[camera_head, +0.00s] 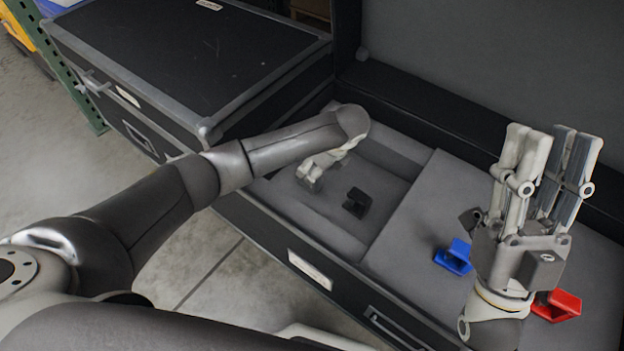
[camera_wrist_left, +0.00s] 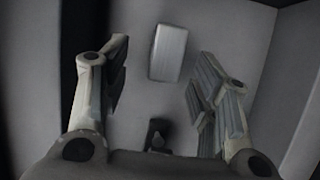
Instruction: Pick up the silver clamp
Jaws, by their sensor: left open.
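The silver clamp (camera_wrist_left: 168,52) shows in the left wrist view as a pale grey block on the grey foam. It lies between the lines of my left fingers and a little beyond their tips. I cannot make it out in the head view, where my left arm and gripper may cover it. My left gripper (camera_head: 323,168) reaches down into the recessed part of the open case. In the left wrist view my left gripper (camera_wrist_left: 160,80) is open, with nothing held. My right gripper (camera_head: 548,150) points up over the right side of the case, its fingers apart and empty.
A black clamp (camera_head: 356,202) lies in the recess beside my left gripper. A blue clamp (camera_head: 454,256), a red clamp (camera_head: 556,305) and a partly hidden dark clamp (camera_head: 470,218) are on the raised foam. A closed black case (camera_head: 190,55) stands at the left.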

